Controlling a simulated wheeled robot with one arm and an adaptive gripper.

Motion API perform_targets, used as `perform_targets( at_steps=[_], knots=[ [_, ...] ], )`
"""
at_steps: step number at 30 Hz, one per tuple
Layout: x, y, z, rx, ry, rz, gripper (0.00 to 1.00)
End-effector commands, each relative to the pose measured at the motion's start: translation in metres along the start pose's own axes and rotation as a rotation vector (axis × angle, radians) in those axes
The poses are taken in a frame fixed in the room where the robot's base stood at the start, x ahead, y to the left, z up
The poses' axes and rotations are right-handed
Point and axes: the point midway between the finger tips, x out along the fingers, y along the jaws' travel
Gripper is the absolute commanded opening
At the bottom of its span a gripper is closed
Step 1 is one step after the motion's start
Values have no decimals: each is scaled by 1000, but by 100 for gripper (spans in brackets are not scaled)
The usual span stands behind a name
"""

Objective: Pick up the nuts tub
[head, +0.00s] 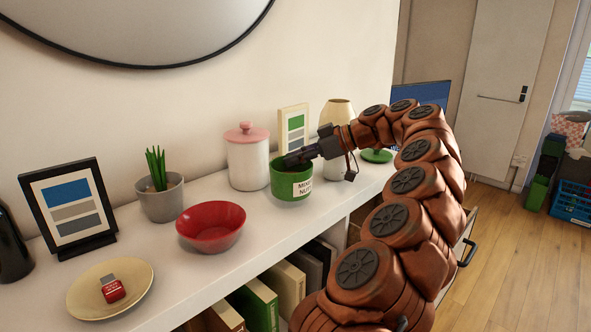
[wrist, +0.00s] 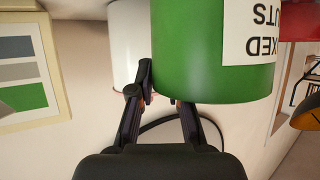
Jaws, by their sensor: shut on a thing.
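The nuts tub (head: 291,181) is a green cylinder with a white label reading mixed nuts, on the white shelf top in the head view. I cannot tell whether its base touches the shelf. It fills the upper middle of the wrist view (wrist: 205,60), label upside down. My gripper (head: 297,157) reaches in from the right at the tub's rim. In the wrist view my gripper (wrist: 163,92) has one finger at the tub's near side and the other partly hidden behind it. It is shut on the tub near the rim.
A white canister with pink lid (head: 248,163) stands close behind left of the tub. A red bowl (head: 211,226) is at front left. A striped frame (head: 294,128) and a cream vase (head: 337,112) stand behind. A green dish (head: 377,156) lies right, beyond my arm.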

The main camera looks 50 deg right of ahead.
Motion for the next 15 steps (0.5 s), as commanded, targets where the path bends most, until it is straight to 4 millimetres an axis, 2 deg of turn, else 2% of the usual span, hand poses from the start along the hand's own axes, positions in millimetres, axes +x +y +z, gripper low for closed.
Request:
perform_targets(
  at_steps=[1, 9, 15],
  knots=[
    [0, 0, -3, -2, 0, 0, 0],
    [-46, -26, 13, -4, 2, 3, 0],
    [-72, -41, 23, -1, 1, 2, 0]
  ],
)
